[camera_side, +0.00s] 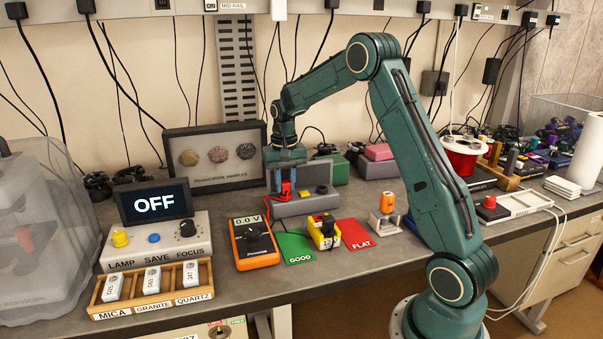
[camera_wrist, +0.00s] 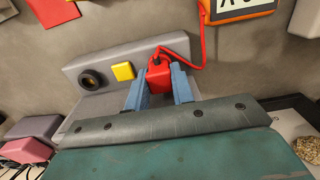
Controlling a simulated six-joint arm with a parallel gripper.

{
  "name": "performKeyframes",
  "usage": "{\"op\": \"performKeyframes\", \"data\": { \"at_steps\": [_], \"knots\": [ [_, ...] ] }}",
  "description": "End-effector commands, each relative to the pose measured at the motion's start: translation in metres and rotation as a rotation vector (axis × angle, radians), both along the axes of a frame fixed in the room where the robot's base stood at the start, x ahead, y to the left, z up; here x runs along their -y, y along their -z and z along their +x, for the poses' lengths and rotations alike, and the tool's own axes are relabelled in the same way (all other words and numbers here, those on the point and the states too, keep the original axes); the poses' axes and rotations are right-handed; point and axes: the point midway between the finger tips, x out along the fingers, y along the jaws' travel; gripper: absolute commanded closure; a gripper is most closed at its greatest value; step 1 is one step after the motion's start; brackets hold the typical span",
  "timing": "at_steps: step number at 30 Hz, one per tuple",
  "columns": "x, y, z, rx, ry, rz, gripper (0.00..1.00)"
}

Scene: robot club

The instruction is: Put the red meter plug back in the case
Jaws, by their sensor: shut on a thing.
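The red meter plug (camera_side: 286,188) is held between the blue fingers of my gripper (camera_side: 286,184); the wrist view also shows the red plug (camera_wrist: 158,76) between the fingers (camera_wrist: 159,88). A red cord (camera_wrist: 197,50) runs from it to the orange meter (camera_side: 254,242), which reads 0.0 V. The plug is at the left end of a grey sloped case (camera_side: 305,206), beside its yellow square (camera_wrist: 123,71) and black round socket (camera_wrist: 91,80). My gripper hides the contact, so I cannot tell whether the plug is seated or just above the case.
A green GOOD card (camera_side: 295,248), a yellow-and-black block (camera_side: 324,231) and a red FLAT card (camera_side: 356,234) lie in front. An orange cylinder in a holder (camera_side: 387,203) stands right. A framed rock display (camera_side: 216,155) stands behind left. The grey bench left of the meter is partly clear.

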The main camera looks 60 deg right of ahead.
Motion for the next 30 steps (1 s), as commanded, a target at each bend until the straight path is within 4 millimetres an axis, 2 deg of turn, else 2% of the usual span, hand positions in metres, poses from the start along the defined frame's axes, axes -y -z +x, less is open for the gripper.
{"op": "performKeyframes", "data": {
  "at_steps": [28, 29, 30],
  "knots": [
    [-0.0002, 0.0045, -0.0004, -0.002, 0.0, 0.001, 0.96],
    [-0.0002, 0.0046, -0.0004, -0.002, 0.0, 0.001, 0.7],
    [-0.0002, 0.0046, -0.0004, -0.002, 0.0, 0.001, 0.63]
  ]
}}
